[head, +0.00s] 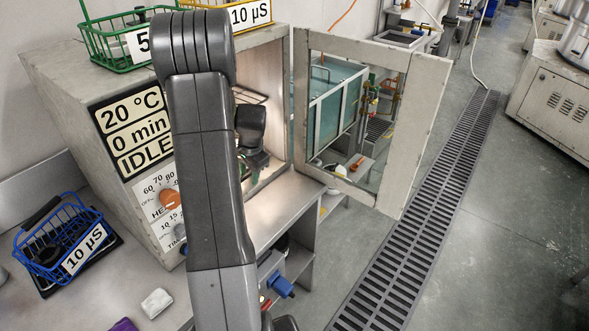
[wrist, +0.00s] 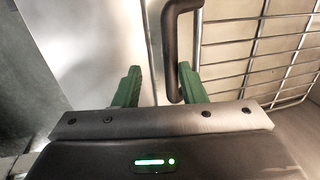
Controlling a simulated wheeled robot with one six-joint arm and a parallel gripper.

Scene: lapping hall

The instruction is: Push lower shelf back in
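The oven (head: 75,85) has its windowed door (head: 425,125) standing wide open to the right. My arm reaches in front of it and hides much of the opening. My gripper (wrist: 158,85) is inside or at the mouth of the chamber, with its green fingers apart. A dark curved handle (wrist: 172,45) lies between the fingers, close to the right one; whether they touch is unclear. A wire shelf (wrist: 255,50) spreads to the right of the handle. In the head view, a bit of wire rack (head: 252,96) shows in the chamber; which shelf it is, I cannot tell.
A green basket (head: 118,42) and a yellow basket (head: 252,14) stand on the oven's top. A blue basket (head: 62,240) sits on the bench at left, near a white block (head: 157,303). The floor beyond the door, with a drain grate (head: 415,220), is clear.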

